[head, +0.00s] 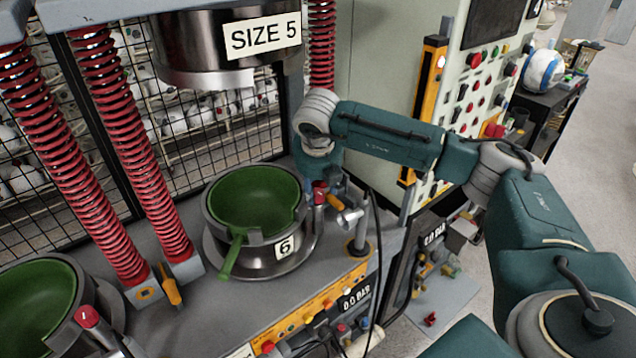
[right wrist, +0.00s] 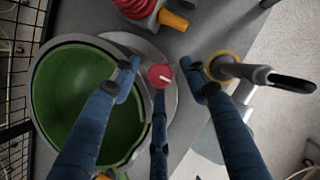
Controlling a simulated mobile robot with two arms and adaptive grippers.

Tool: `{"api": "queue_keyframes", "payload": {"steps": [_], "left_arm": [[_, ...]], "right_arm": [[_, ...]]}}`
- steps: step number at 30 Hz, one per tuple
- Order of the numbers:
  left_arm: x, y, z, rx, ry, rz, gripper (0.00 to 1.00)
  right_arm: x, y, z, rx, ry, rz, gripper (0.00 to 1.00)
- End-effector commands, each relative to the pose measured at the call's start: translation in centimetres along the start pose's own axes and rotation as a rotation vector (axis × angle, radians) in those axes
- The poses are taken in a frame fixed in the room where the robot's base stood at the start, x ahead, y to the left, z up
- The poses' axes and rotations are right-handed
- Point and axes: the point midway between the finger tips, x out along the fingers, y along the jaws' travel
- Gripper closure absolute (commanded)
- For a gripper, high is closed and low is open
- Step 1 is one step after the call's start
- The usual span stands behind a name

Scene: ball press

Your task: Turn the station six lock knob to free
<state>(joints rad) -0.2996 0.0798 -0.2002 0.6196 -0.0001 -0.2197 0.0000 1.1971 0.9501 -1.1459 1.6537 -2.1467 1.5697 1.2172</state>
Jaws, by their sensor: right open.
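The station six lock knob is a red round cap with a white pointer line (right wrist: 160,76), beside the green mould bowl (head: 255,195) marked with a "6" plate (head: 285,247). In the head view the red knob (head: 319,192) shows just under my right gripper (head: 330,192). In the right wrist view my right gripper (right wrist: 160,74) is open, with its fingers spread around the knob and no clear contact. The white line points toward the right in that view. Whether the fingertips are level with the knob I cannot tell. My left gripper is not in view.
A grey lever with a round base (right wrist: 262,76) stands close to the right finger. Red springs (head: 122,150) and the "SIZE 5" press head (head: 240,45) rise around the bowl. Another station with a red knob (head: 88,316) lies at lower left. A control panel (head: 475,95) stands behind my arm.

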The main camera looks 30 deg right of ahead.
Motion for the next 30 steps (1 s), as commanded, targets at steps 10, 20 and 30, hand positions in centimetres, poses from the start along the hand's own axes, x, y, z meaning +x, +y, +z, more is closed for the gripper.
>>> {"api": "queue_keyframes", "payload": {"steps": [10, 20, 30], "left_arm": [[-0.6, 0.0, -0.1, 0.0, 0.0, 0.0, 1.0], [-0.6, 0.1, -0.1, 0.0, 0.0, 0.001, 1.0], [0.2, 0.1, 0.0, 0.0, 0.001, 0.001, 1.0]], "right_arm": [[1.6, 0.0, 0.0, -0.001, -0.001, 0.001, 0.55], [1.5, 0.0, 0.0, 0.0, -0.002, 0.001, 0.97], [1.6, -0.1, 0.3, -0.026, -0.009, 0.013, 0.97]]}}
